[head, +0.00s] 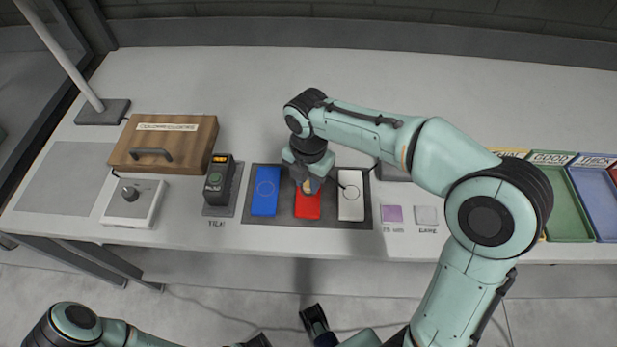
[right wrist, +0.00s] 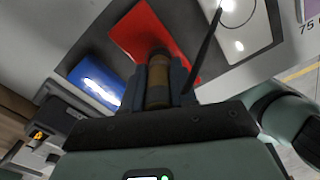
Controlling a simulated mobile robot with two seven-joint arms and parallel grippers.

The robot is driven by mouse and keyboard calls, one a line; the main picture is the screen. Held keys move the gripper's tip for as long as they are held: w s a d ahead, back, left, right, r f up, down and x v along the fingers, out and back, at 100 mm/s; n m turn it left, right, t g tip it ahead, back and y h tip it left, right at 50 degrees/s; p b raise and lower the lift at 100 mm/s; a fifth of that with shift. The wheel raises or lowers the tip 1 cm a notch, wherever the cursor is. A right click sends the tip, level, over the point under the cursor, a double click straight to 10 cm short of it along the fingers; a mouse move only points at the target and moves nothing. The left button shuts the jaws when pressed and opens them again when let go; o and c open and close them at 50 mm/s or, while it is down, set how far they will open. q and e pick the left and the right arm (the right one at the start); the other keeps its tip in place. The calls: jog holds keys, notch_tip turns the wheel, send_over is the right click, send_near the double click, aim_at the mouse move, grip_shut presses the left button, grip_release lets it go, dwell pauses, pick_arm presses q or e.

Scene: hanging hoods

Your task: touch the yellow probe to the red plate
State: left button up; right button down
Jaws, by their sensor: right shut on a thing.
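The red plate (head: 308,203) lies on a dark mat between a blue plate (head: 265,191) and a white plate (head: 350,208). My right gripper (head: 308,180) points down over the upper part of the red plate. It is shut on the yellow probe, which looks brownish yellow between the fingers in the right wrist view (right wrist: 158,82). In that view the probe's far end overlaps the red plate (right wrist: 150,33). I cannot tell whether it touches.
The dark mat (head: 250,233) holds the plates. A handheld meter (head: 217,182) stands left of it, with a wooden box (head: 180,133) and a knob unit (head: 133,203) farther left. Purple (head: 392,214) and grey squares lie right; green (head: 568,215) and blue trays stand far right. The back bench is clear.

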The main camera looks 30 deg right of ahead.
jog(key=shift+s, duration=0.1)
notch_tip(320, 180, up, 3)
jog(key=p, duration=0.2)
jog(key=shift+f+p, duration=0.15)
jog(key=shift+p, duration=0.2)
notch_tip(320, 180, up, 4)
jog(key=p, duration=0.3)
jog(key=shift+p, duration=0.3)
